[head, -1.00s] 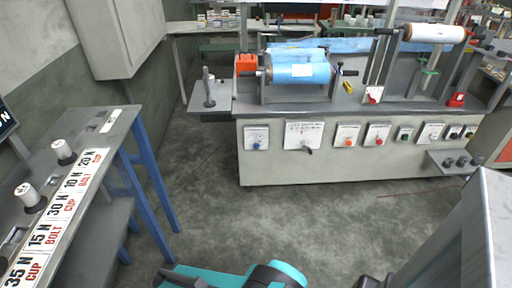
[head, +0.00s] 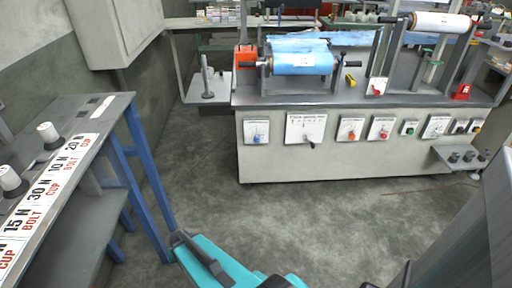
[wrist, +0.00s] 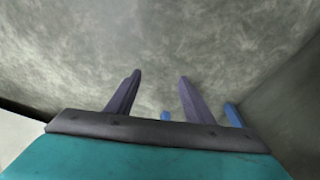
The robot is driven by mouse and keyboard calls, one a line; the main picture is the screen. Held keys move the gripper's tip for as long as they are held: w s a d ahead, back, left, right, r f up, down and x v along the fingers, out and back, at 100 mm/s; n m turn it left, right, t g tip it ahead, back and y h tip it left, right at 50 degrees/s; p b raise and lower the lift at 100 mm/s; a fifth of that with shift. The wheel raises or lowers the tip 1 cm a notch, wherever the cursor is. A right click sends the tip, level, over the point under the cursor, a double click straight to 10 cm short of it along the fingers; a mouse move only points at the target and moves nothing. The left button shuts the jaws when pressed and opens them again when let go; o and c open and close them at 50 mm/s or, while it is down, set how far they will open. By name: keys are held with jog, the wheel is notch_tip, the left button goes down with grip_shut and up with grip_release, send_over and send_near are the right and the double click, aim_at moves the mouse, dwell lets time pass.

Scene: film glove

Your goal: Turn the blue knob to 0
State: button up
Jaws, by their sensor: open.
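The blue knob (head: 256,138) sits on a white dial plate at the left end of the machine's front panel in the head view. It is too small to read its setting. My gripper (wrist: 158,95) shows in the wrist view with its two dark fingers apart and nothing between them, over the grey floor. In the head view my teal arm is at the bottom centre, well short of the panel. The knob is not seen in the wrist view.
Other dial plates, with an orange knob (head: 351,135) and a red knob (head: 383,134), line the panel to the right. A bench with blue legs (head: 148,190) stands at left, close to my arm. Grey floor (head: 290,215) lies open before the machine.

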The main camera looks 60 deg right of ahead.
jog(key=w+d+r+m+t+h+b, duration=0.1)
jog(key=w+d+m+t+b, duration=0.2)
jog(key=d, duration=0.5)
jog(key=w+d+m+t+h+b, duration=0.15)
jog(key=w+d, duration=0.25)
jog(key=d, duration=0.4)
jog(key=m+t+h+b, duration=0.4)
jog(key=m+h+b, duration=0.65)
jog(key=b, duration=0.25)
send_near(257, 141)
jog(key=s+a+n, duration=0.1)
jog(key=s+a, duration=0.1)
jog(key=shift+w+a+h, duration=0.2)
jog(key=shift+w+h, duration=0.05)
jog(key=shift+h, duration=0.05)
jog(key=shift+w+d+f, duration=0.1)
jog(key=shift+d+f, duration=0.05)
jog(key=shift+b+x, duration=1.65)
jog(key=shift+x, duration=5.1)
